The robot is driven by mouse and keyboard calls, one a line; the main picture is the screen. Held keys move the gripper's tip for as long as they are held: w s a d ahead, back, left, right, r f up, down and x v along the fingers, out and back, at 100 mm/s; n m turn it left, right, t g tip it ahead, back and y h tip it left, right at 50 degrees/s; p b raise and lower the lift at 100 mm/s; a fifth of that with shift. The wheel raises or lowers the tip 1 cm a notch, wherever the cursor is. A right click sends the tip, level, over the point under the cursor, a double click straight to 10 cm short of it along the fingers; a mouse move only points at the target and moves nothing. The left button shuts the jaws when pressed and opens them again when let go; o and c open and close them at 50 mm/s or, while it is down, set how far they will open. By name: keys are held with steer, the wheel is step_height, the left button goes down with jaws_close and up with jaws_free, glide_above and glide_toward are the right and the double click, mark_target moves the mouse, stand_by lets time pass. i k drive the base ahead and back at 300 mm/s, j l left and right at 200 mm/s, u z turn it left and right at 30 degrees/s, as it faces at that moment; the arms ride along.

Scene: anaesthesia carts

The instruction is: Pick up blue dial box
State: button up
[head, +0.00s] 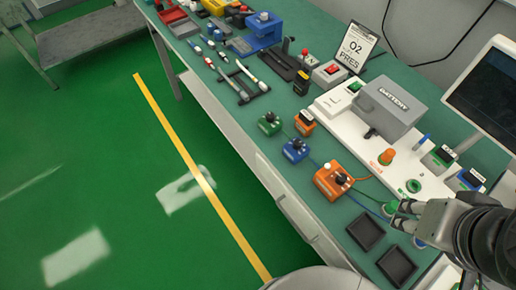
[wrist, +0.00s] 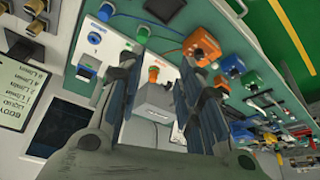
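The blue dial box (head: 295,150) is a small blue block with a dark knob on top. It sits on the green bench top between a green dial box (head: 269,124) and a larger orange box (head: 331,180). In the wrist view the blue dial box (wrist: 231,66) shows right of the fingers, beside the orange box (wrist: 203,47). My gripper (head: 396,215) is at the lower right in the head view, well away from the blue box, over the white panel's near end. In the wrist view my gripper's fingers (wrist: 162,72) are spread, with nothing held between them.
A smaller orange dial box (head: 305,122) stands behind the blue one. The white panel (head: 345,125) with a grey case (head: 393,108) lies to the right. Two black trays (head: 365,232) lie near the front edge. Cables run near the boxes.

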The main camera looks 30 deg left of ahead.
mark_target(295, 156)
steer(key=u, duration=1.05)
steer(key=i+j+z, duration=0.2)
steer(key=j+z, duration=0.15)
steer(key=j, duration=0.3)
steer(key=i+j+z, duration=0.2)
steer(key=j, duration=0.15)
steer(key=j+z, duration=0.2)
steer(key=j, duration=0.15)
